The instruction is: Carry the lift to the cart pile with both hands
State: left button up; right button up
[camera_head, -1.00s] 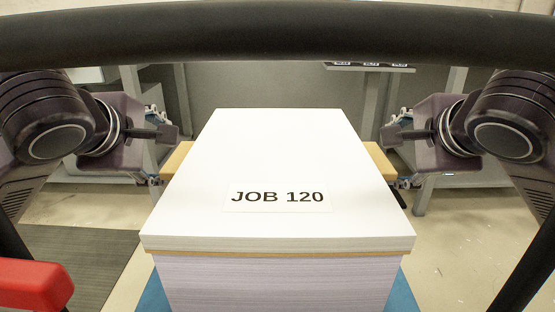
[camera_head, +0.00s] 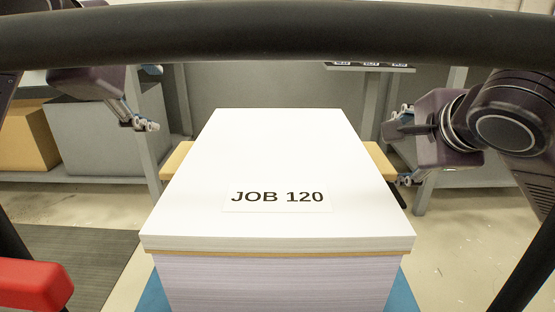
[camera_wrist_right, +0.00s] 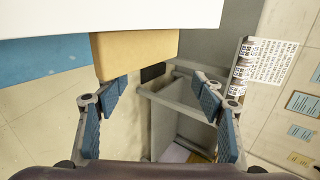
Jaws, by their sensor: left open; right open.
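The white paper lift with the JOB 120 label (camera_head: 277,170) lies flat on top of the lavender-edged cart pile (camera_head: 275,285), with a thin tan layer between them. A tan board (camera_head: 383,165) sticks out past both sides near the far end; it also shows in the right wrist view (camera_wrist_right: 135,50). My right gripper (camera_head: 400,156) is open beside the board's right end. In the right wrist view its spread fingers (camera_wrist_right: 160,90) point toward the board, with nothing held between them. My left gripper (camera_head: 146,125) is raised and apart from the stack, to its upper left, open and empty.
A thick black bar (camera_head: 280,33) crosses the top of the head view. A red part (camera_head: 35,285) is at lower left. Behind stand grey shelving with a cardboard box (camera_head: 25,135) and a grey box (camera_head: 100,140). A dark mat (camera_head: 80,260) covers the floor at left.

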notch_tip(320, 180, up, 9)
jog(key=shift+r, duration=0.2)
dwell(0.3)
